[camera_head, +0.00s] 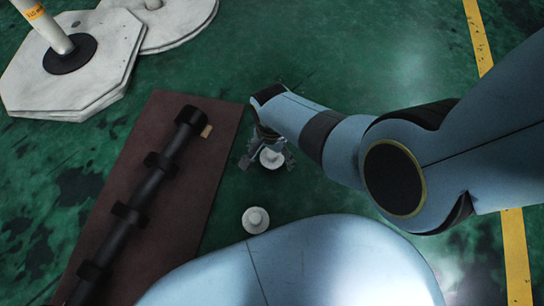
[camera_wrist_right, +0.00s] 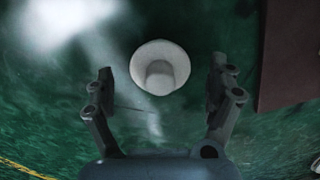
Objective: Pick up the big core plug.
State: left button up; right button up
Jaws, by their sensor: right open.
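The other plug (camera_head: 255,220) stands nearer my body, fully visible. I cannot tell from the head view which is the bigger. In the right wrist view one plug (camera_wrist_right: 160,67) lies ahead, between the lines of the open fingers (camera_wrist_right: 161,78), with a gap on both sides. The right gripper is empty. My left gripper is not in view.
A brown mat (camera_head: 220,140) left of the plugs holds a long black tube (camera_head: 150,190) with bands. Pale octagonal and round bases (camera_head: 40,85) with posts stand at the upper left. A yellow line (camera_head: 515,255) runs along the right. Floor above the gripper is clear.

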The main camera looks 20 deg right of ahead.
jog(key=c, duration=1.3)
